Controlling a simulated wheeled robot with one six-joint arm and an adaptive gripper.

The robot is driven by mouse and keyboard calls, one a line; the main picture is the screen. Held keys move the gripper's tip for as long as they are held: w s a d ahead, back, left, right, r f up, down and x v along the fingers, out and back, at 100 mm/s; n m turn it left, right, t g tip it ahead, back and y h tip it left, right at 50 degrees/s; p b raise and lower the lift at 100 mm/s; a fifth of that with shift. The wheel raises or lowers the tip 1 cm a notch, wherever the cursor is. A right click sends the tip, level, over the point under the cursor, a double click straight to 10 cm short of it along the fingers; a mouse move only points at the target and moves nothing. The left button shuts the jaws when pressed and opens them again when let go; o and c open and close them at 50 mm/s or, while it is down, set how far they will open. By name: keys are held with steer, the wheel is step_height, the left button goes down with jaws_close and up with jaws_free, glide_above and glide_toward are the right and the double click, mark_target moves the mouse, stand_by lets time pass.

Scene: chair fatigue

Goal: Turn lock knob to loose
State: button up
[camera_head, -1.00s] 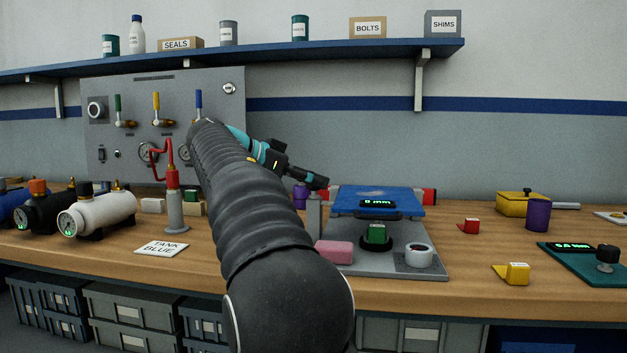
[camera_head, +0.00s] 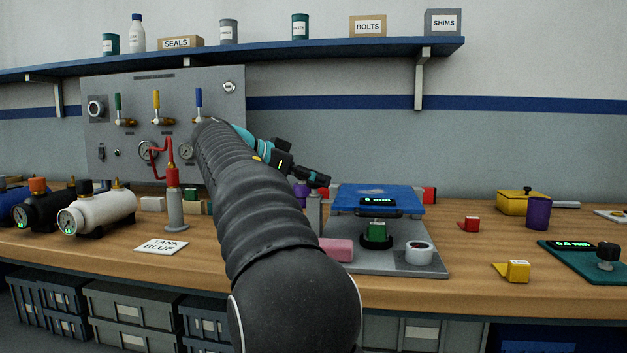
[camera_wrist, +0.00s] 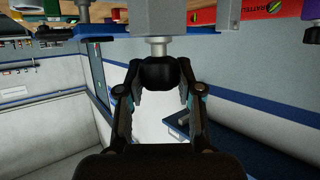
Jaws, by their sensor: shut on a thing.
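In the wrist view, a rounded black lock knob (camera_wrist: 158,73) sits on a short light shaft joined to a grey block (camera_wrist: 157,17). My gripper (camera_wrist: 160,88) has its fingers on both sides of the knob and is shut on it. In the head view, my gripper (camera_head: 318,180) is at the left side of the test fixture, which has a blue top plate (camera_head: 352,201) and a grey base (camera_head: 428,262). The knob cannot be made out there. A display on the fixture reads 0 mm. Any loose or locked marking is not visible.
A red-topped stand (camera_head: 174,205) and white tank (camera_head: 98,212) are left.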

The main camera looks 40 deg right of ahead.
steer(key=n+t+b, duration=0.2)
steer(key=b, duration=0.1)
steer(key=n+t+b, duration=0.1)
steer(key=t, duration=0.1)
steer(key=shift+s+f, duration=0.15)
steer(key=shift+f, duration=0.1)
steer(key=n+t+b, duration=0.3)
steer(key=n+t, duration=0.1)
steer(key=shift+r+y, duration=0.2)
steer(key=shift+y, duration=0.2)
steer(key=n+t+y, duration=0.1)
steer(key=n+t, duration=0.2)
steer(key=shift+r+y+p, duration=0.2)
steer(key=shift+y+p, duration=0.1)
steer(key=shift+y, duration=0.1)
steer(key=shift+d+n+t+y+p, duration=0.1)
steer(key=shift+n+t+y+p, duration=0.6)
steer(key=shift+n+t+y, duration=0.9)
steer(key=shift+f+n+t+y, duration=0.15)
steer(key=shift+n+t+y, duration=0.35)
steer(key=shift+n+y, duration=0.6)
steer(key=shift+n+t+y+b, duration=0.4)
steer(key=shift+n+y+b, duration=0.3)
steer(key=shift+n+y, duration=0.9)
steer(key=shift+y, duration=0.1)
steer(key=o, duration=1.2)
